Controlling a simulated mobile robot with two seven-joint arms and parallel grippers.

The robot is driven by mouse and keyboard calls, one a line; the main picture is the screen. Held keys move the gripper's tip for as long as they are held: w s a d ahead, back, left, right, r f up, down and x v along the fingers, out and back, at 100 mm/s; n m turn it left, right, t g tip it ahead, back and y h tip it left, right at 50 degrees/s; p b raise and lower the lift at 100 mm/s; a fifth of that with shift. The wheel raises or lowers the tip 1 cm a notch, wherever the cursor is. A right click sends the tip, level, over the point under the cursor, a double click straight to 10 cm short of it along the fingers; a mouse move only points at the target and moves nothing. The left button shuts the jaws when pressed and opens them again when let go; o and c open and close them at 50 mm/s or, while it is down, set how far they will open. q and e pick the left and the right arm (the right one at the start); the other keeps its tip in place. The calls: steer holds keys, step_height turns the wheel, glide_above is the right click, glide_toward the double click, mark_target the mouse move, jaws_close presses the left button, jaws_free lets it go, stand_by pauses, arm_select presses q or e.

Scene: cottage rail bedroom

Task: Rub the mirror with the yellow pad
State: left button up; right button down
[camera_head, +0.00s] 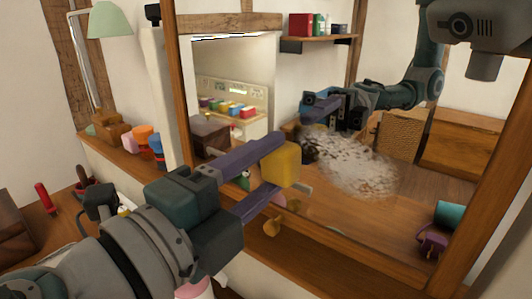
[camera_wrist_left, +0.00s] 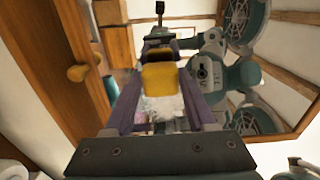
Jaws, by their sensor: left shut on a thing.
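The mirror (camera_head: 400,215) has a wooden frame and fills the middle and right of the head view. A speckled whitish patch (camera_head: 350,165) shows on its glass. My left gripper (camera_head: 277,168), with purple fingers, is shut on the yellow pad (camera_head: 283,157) in front of the mirror's lower left part. The pad also shows between the fingers in the left wrist view (camera_wrist_left: 160,78). The pad seems apart from the glass, as the reflected gripper shows well away from it. The patch lies to the right of the pad. My right gripper is not in view.
A ledge left of the mirror holds a wooden object and several coloured pots (camera_head: 140,135). A green lamp shade (camera_head: 109,20) stands at upper left. A red object (camera_head: 43,197) is on the desk at left.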

arm_select(q)
steer(key=shift+x, duration=0.85)
